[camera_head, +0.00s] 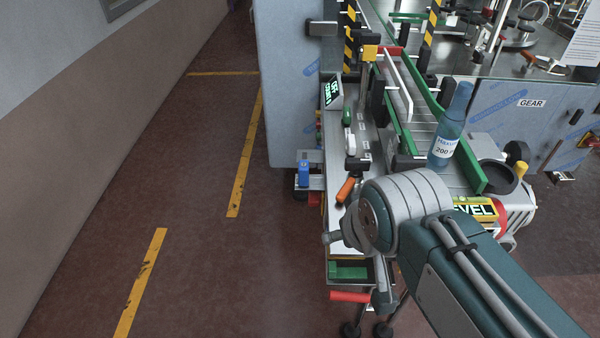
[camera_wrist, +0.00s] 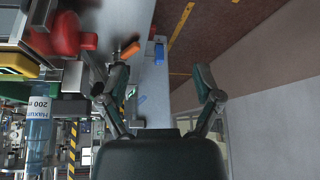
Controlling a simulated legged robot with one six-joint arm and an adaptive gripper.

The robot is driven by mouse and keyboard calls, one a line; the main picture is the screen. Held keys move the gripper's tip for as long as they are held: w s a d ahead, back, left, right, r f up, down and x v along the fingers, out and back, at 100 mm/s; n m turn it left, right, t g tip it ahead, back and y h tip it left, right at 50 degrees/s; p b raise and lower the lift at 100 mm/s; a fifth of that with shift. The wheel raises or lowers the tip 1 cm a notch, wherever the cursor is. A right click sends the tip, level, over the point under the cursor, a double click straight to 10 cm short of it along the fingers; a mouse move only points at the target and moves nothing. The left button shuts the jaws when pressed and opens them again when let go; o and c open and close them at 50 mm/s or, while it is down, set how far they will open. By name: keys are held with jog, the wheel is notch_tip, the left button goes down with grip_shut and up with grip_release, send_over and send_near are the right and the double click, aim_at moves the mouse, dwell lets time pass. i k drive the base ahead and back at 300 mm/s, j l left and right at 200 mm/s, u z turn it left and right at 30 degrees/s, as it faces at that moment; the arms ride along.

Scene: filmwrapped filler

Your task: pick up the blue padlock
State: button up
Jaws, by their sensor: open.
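The blue padlock (camera_head: 304,173) is a small upright blue block at the grey cabinet's lower right corner, by a small metal ledge, in the head view. In the wrist view the blue padlock (camera_wrist: 159,53) shows small, beyond the fingertips and roughly between their lines. My gripper (camera_wrist: 163,82) is open with its two dark fingers spread wide and nothing between them. It is apart from the padlock. In the head view my arm covers the lower right and the gripper cannot be made out clearly.
An orange handle (camera_head: 346,190) sticks out right of the padlock, and also shows in the wrist view (camera_wrist: 131,50). The grey cabinet (camera_head: 285,85) stands behind the padlock. A blue bottle (camera_head: 450,125) stands on the conveyor. The floor at left is clear, with yellow lines (camera_head: 140,285).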

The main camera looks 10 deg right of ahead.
aim_at(302, 175)
jog(key=i+j, duration=0.1)
jog(key=j, duration=0.4)
jog(key=i+j, duration=0.45)
